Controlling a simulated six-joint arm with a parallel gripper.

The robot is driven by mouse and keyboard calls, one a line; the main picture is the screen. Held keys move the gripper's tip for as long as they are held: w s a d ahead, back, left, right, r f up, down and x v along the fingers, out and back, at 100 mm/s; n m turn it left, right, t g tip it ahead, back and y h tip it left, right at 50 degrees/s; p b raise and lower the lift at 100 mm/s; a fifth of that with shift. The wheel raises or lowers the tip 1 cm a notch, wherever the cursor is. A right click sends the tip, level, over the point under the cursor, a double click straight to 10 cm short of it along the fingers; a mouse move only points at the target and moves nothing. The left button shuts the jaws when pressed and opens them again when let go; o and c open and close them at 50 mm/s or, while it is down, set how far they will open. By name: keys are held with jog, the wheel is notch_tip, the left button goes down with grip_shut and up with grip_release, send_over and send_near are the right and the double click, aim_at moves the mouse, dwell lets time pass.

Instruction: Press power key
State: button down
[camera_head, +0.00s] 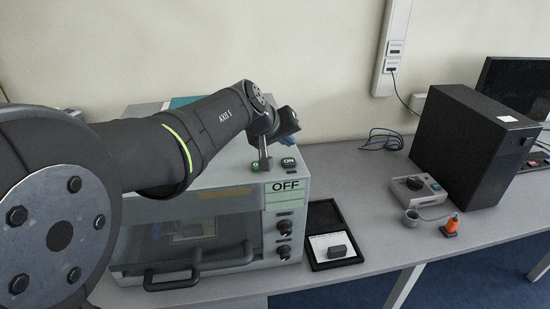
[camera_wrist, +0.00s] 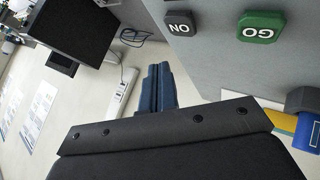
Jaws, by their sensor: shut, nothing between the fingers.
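The dark ON key (camera_head: 288,165) and the green GO key (camera_head: 257,166) sit on top of the grey oven-like machine (camera_head: 190,195). In the wrist view the ON key (camera_wrist: 179,22) and the GO key (camera_wrist: 261,27) appear upside down and uncovered. A pale green panel (camera_head: 286,193) on the machine's front reads OFF. My gripper (camera_head: 293,117) is above the machine's top, over the keys and apart from them. In the wrist view its blue fingers (camera_wrist: 155,75) are together with nothing between them. A slim grey upright part stands in front of the GO key in the head view.
Two knobs (camera_head: 284,228) are on the machine's front. Farther right are a small control box (camera_head: 418,188) and a black computer tower (camera_head: 470,145).

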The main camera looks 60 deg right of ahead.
aim_at(286, 163)
jog(key=shift+f, duration=1.55)
dwell(0.9)
jog(key=shift+f, duration=0.4)
jog(key=shift+f, duration=0.45)
dwell(0.7)
jog(key=shift+r, duration=0.85)
jog(key=shift+r, duration=2.55)
jog(key=shift+f, duration=0.15)
